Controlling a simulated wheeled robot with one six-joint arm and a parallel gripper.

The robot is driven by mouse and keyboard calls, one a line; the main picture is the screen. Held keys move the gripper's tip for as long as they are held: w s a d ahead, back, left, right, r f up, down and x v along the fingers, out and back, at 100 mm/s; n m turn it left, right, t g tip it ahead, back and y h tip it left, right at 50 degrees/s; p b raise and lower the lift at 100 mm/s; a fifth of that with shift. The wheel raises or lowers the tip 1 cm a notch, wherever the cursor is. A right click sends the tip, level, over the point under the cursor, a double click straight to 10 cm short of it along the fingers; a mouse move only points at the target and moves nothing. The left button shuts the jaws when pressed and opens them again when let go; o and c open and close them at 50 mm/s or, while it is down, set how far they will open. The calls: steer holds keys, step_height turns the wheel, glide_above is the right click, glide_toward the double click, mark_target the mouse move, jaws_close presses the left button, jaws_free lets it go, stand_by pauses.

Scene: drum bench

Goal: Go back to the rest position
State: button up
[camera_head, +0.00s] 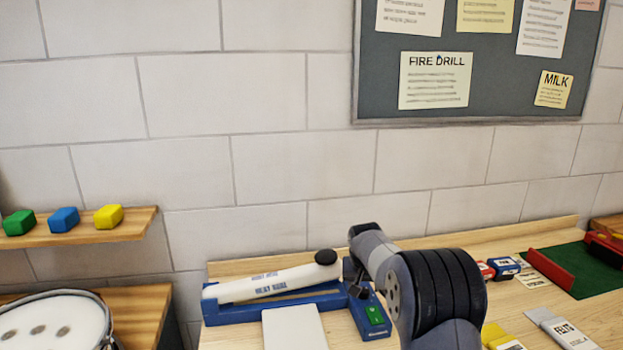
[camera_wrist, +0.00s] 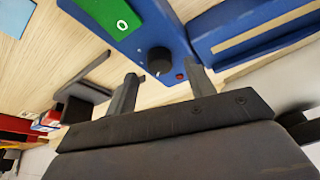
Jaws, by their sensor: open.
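My gripper (camera_wrist: 162,86) shows in the wrist view with its two fingers apart and nothing between them. Its fingertips point at the blue heat sealer (camera_wrist: 205,12), near a black knob (camera_wrist: 159,60) and a green switch (camera_wrist: 103,14). I cannot tell whether a finger touches the sealer. The blue sealer (camera_head: 330,306) has a white arm (camera_head: 262,284) with a black end and a green switch (camera_head: 374,315).
A white pad (camera_head: 293,328) lies before the sealer. Small boxes (camera_head: 505,266), a felts packet (camera_head: 562,328) and a green mat (camera_head: 575,268) with red pieces lie right. A drum (camera_head: 52,325) stands left, below a shelf (camera_head: 125,228) with coloured blocks. The wall is behind.

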steer(key=d+v, duration=0.1)
steer(key=v, duration=0.8)
steer(key=x, duration=0.7)
steer(key=a+x, duration=0.1)
steer(key=x, duration=0.2)
steer(key=shift+w+f+p, duration=0.1)
steer(key=shift+f+p, duration=0.2)
steer(key=shift+f, duration=0.05)
steer(key=shift+w+d+f, duration=0.15)
steer(key=shift+f, duration=0.1)
steer(key=shift+d+n+y+p, duration=0.15)
steer(key=shift+n+y+p, duration=0.7)
steer(key=shift+n, duration=1.95)
steer(key=shift+r+y+b, duration=0.3)
steer(key=shift+y+b, duration=0.05)
steer(key=s+a+r+m+h, duration=0.1)
steer(key=s+r+m+h, duration=0.1)
steer(key=s+r+m, duration=0.2)
steer(key=shift+r+m, duration=1.8)
steer(key=shift+r, duration=0.85)
steer(key=shift+s, duration=0.1)
